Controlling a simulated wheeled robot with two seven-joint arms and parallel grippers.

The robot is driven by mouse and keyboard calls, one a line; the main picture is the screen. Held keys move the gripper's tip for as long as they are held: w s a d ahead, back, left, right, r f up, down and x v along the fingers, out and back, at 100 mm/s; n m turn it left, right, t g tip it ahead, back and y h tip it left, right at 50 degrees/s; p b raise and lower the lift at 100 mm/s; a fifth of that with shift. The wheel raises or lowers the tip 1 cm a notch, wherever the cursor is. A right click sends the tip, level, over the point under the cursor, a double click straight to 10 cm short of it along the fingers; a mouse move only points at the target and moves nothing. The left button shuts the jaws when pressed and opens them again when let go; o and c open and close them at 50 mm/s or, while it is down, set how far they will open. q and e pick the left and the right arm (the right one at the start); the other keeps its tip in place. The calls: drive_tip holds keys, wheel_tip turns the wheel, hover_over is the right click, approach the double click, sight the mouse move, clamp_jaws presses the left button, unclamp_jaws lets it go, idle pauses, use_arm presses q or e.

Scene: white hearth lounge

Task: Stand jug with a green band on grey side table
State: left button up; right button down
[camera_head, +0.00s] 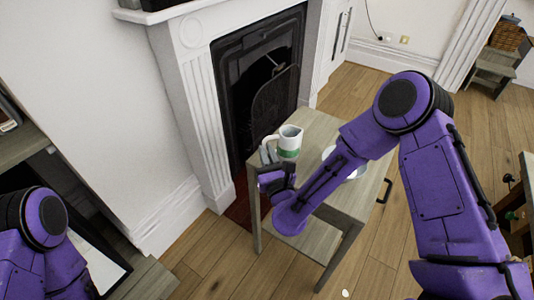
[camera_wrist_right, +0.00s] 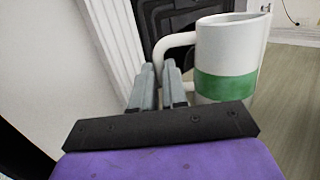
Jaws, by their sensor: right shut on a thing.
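The white jug with a green band (camera_head: 289,142) is upright at the left edge of the grey side table (camera_head: 319,127) in the head view. My right gripper (camera_head: 268,155) is at its left side. In the right wrist view the jug (camera_wrist_right: 228,58) fills the right part, and its handle runs to my right gripper's fingers (camera_wrist_right: 159,88), which are shut on it. I cannot tell whether the jug's base touches the tabletop. My left arm shows at the lower left, but its gripper is out of view.
A white dish (camera_head: 355,172) on the table is partly hidden by my right arm. The fireplace (camera_head: 262,85) stands just behind and left of the table. Wooden floor (camera_head: 365,92) lies open beyond the table. A low shelf (camera_head: 492,72) holds a basket at the far right.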

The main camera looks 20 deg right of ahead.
drive_tip(key=shift+f, duration=0.15)
drive_tip(key=c, duration=1.2)
unclamp_jaws()
drive_tip(key=shift+o, duration=0.2)
